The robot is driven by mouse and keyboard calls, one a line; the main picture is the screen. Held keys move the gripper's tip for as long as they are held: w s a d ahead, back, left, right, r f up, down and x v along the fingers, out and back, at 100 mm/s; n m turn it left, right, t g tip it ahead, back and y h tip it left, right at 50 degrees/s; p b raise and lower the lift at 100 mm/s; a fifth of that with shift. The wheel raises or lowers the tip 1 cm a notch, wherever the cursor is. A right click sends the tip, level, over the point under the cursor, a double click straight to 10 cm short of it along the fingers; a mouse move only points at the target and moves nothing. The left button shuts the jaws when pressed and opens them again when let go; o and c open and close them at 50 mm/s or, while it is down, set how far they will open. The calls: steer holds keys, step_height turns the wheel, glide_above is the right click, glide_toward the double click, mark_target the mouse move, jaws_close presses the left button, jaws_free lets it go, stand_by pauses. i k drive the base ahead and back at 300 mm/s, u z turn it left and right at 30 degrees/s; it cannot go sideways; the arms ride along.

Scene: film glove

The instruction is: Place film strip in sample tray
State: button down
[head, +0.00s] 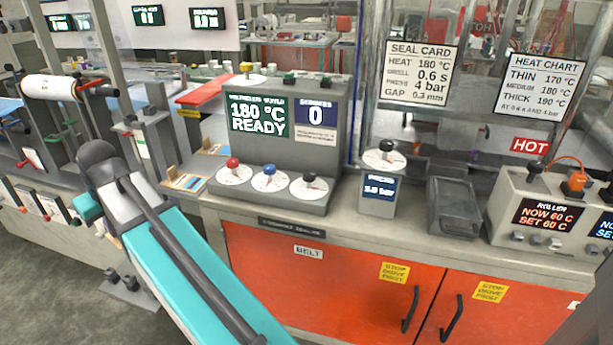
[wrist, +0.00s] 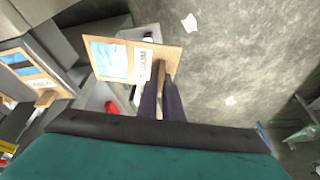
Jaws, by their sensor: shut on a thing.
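My gripper (wrist: 161,84) shows in the wrist view as two dark fingers shut on the edge of a tan-framed film strip (wrist: 120,60). The strip has a blue-and-white window and a small printed label. It is held above the grey floor, near the machine's edge. In the head view my arm covers the gripper, and the held strip cannot be made out there.
Another tan-framed card (wrist: 22,64) lies at the left of the wrist view. Tan-framed pieces (head: 186,181) lie on the bench left of the control console (head: 285,135).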

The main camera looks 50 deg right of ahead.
mark_target(455, 199)
steer(key=u, duration=0.05)
steer(key=k, duration=1.85)
steer(key=u, duration=0.05)
